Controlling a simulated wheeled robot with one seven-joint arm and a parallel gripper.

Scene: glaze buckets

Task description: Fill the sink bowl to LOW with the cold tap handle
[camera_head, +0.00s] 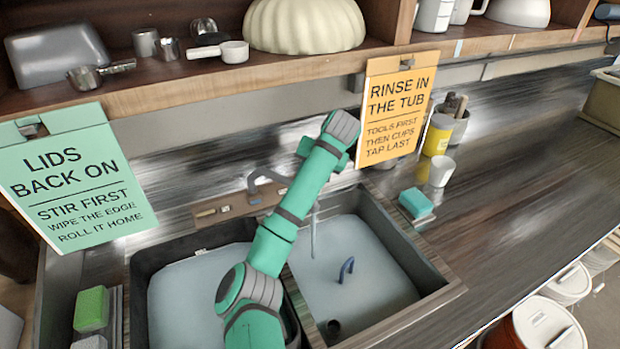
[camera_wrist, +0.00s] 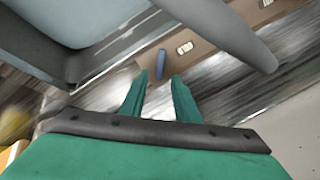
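The right sink bowl (camera_head: 385,285) has a pale blue-grey inside, with a small blue hooked piece and a dark round spot in it. No LOW mark can be made out. A thin pale streak (camera_head: 313,238), like running water, drops into it below the grey spout (camera_head: 262,176). In the wrist view, a blue tap handle (camera_wrist: 160,64) stands on the wooden panel (camera_wrist: 207,38) beside a white label. My gripper (camera_wrist: 158,78) is open, its green fingers apart, with the handle just beyond the tips, between them in the picture. My arm hides the handle in the head view.
A left bowl (camera_head: 175,300) lies partly behind my arm. An orange sign (camera_head: 393,115) and a green sign (camera_head: 75,178) hang from the shelf (camera_head: 300,72) above. A teal sponge (camera_head: 416,203) and white cup (camera_head: 441,171) stand right of the sink. The counter farther right is clear.

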